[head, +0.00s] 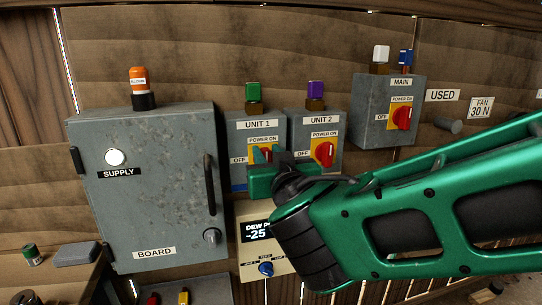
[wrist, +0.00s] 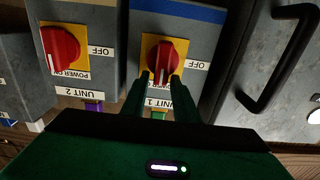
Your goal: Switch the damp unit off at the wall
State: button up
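The UNIT 1 switch box (head: 240,128) has a red rotary knob on a yellow plate, mostly hidden in the head view. In the wrist view, upside down, its red knob (wrist: 166,54) is visible with its white mark towards POWER ON. My gripper (wrist: 160,77) has its two green fingers apart at the knob's edge; contact is unclear. In the head view my gripper (head: 266,155) covers the UNIT 1 plate. The UNIT 2 box (head: 300,126) has a red knob (head: 325,154), also seen in the wrist view (wrist: 60,48), pointing to POWER ON. No damp label is readable.
A SUPPLY cabinet (head: 150,205) with a black handle stands left. The MAIN switch box (head: 372,100) is at right. A dew point display (head: 253,232) reading -25, partly hidden, hangs below UNIT 1 with a blue knob (head: 266,269). Green and purple lamps top the unit boxes.

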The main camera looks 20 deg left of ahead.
jog(key=shift+w, duration=0.1)
grip_shut()
jog(key=shift+n, duration=0.3)
jog(key=n, duration=0.3)
jog(key=shift+s+a+f, duration=0.15)
jog(key=shift+s+a, duration=0.05)
jog(key=shift+a, duration=0.05)
jog(key=shift+s+a+f+n, duration=0.2)
jog(key=shift+f+n, duration=0.25)
jog(key=shift+n, duration=1.9)
jog(key=shift+s+a+f+n, duration=0.1)
jog(key=shift+a+f+n, duration=0.3)
jog(key=shift+n, duration=1.9)
jog(key=shift+s+a+f+n, duration=0.15)
jog(key=shift+f+n, duration=0.35)
jog(key=shift+n, duration=1.85)
